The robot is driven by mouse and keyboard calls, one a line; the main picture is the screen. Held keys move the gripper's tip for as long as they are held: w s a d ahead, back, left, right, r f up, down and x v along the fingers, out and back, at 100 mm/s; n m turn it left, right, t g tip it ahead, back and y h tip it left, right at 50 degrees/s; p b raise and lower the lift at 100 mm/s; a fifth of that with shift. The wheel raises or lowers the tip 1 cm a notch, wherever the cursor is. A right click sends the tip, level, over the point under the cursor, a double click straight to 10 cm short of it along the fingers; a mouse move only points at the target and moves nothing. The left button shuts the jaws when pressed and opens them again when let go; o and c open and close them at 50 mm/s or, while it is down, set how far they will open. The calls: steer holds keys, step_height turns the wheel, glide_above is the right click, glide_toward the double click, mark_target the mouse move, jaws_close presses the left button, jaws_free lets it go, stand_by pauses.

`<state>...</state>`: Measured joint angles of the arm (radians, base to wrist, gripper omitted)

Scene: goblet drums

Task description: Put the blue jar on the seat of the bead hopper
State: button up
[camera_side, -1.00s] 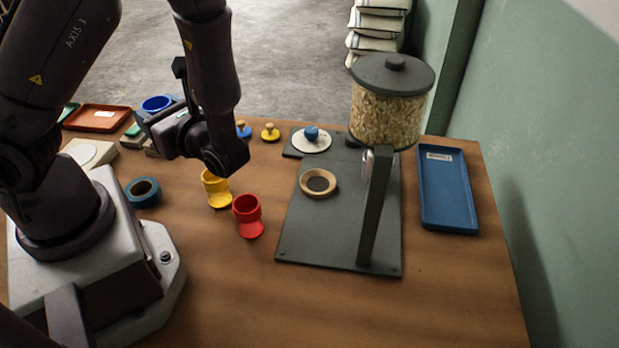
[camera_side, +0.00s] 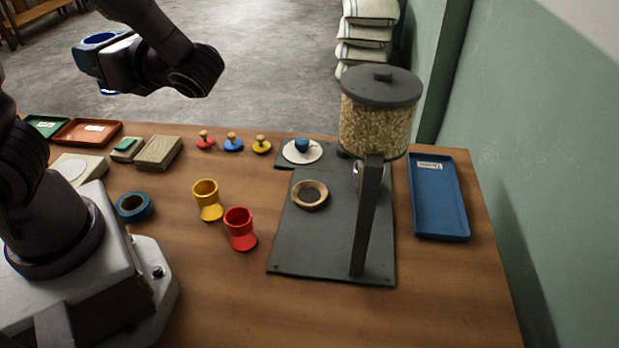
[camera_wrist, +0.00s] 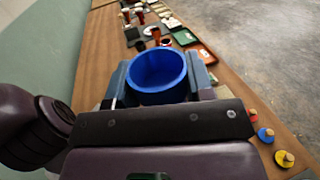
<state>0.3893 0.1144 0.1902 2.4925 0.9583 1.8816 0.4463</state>
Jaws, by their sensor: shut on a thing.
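My gripper (camera_side: 97,64) is shut on the blue jar (camera_side: 100,38), raised high at the upper left of the side view, clear of the table. In the wrist view the jar (camera_wrist: 157,85) is between the two fingers, its open mouth toward the camera. The bead hopper (camera_side: 375,130), a clear drum of pale beads with a dark lid, stands on a post over a dark base plate (camera_side: 325,250). Its seat, a wooden ring with a dark centre (camera_side: 309,195), lies on the plate and is empty.
A blue tray (camera_side: 438,197) lies right. The front table is clear.

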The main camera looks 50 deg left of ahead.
steer(key=s+d+f+n+g+h, duration=0.3)
steer(key=d+n+g+h, duration=0.2)
steer(key=n+h, duration=0.3)
steer(key=s+d+f+n+g+h, duration=0.25)
steer(key=d+n+g+h, duration=0.3)
steer(key=h, duration=0.55)
steer(key=w+d+r+n+t+h, duration=0.1)
steer(key=w+d+n+t+h, duration=0.4)
steer(key=n+t+h, duration=0.45)
steer(key=w+a+r+n+t+h, duration=0.2)
steer(key=w+r+n+t, duration=0.1)
steer(key=w+n+t, duration=0.4)
steer(key=w+a+r+n+t+h, duration=0.25)
steer(key=w+n+t, duration=0.25)
steer(key=w+t, duration=0.3)
steer(key=t, duration=0.1)
glide_above(310, 195)
steer(key=s, duration=0.1)
step_height(310, 195, down, 26)
steer(key=shift+f, duration=0.2)
steer(key=shift+w+f, duration=0.35)
steer(key=shift+f, duration=0.75)
steer(key=shift+w+f, duration=0.15)
steer(key=shift+f, duration=0.75)
